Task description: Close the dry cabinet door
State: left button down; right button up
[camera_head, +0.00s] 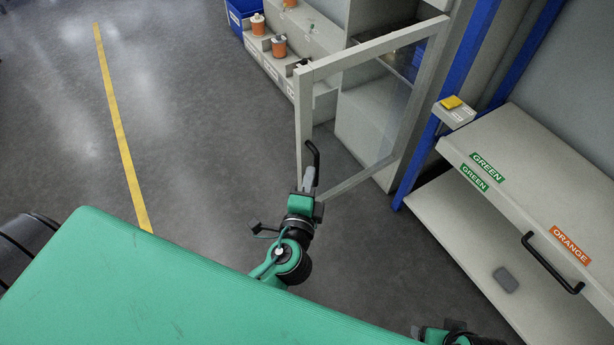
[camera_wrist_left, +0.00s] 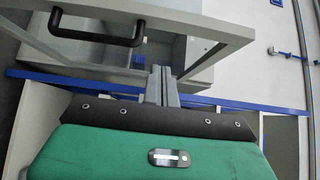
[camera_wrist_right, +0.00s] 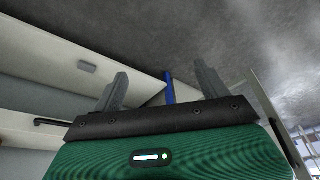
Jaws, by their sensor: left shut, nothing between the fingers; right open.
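The dry cabinet door (camera_head: 302,100) is a light frame with a clear pane, and it stands swung open from the cabinet (camera_head: 372,122). Its black handle (camera_head: 315,160) is on the free edge. My left gripper (camera_head: 310,178) is shut and empty, close beside the handle at the door's lower free corner. In the left wrist view the shut fingers (camera_wrist_left: 162,80) point at the door frame (camera_wrist_left: 190,28), with the handle (camera_wrist_left: 97,38) to their left. Whether they touch the frame I cannot tell. My right gripper (camera_wrist_right: 160,85) is open and empty; its fingers are out of the head view.
A workbench with a drawer (camera_head: 535,175) marked green and orange and a black handle (camera_head: 553,265) stands at the right. Blue posts (camera_head: 425,145) stand between it and the cabinet. Shelves with orange jars (camera_head: 279,47) are behind the door. The floor (camera_head: 200,120) at the left is clear.

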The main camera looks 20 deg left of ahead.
pick_arm(q)
send_near(308, 130)
jog(key=w+d, duration=0.1)
jog(key=w+d+p, duration=0.1)
jog(key=w, duration=0.1)
jog(key=shift+w+d, duration=0.2)
jog(key=shift+w, duration=0.05)
jog(key=w+a, duration=0.2)
jog(key=shift+a, duration=0.35)
jog(key=shift+w+a, duration=0.2)
jog(key=shift+a, duration=0.1)
pick_arm(e)
jog(key=x, duration=0.3)
jog(key=shift+s+f, duration=0.2)
jog(key=shift+f, duration=0.05)
pick_arm(q)
jog(key=shift+a, duration=0.1)
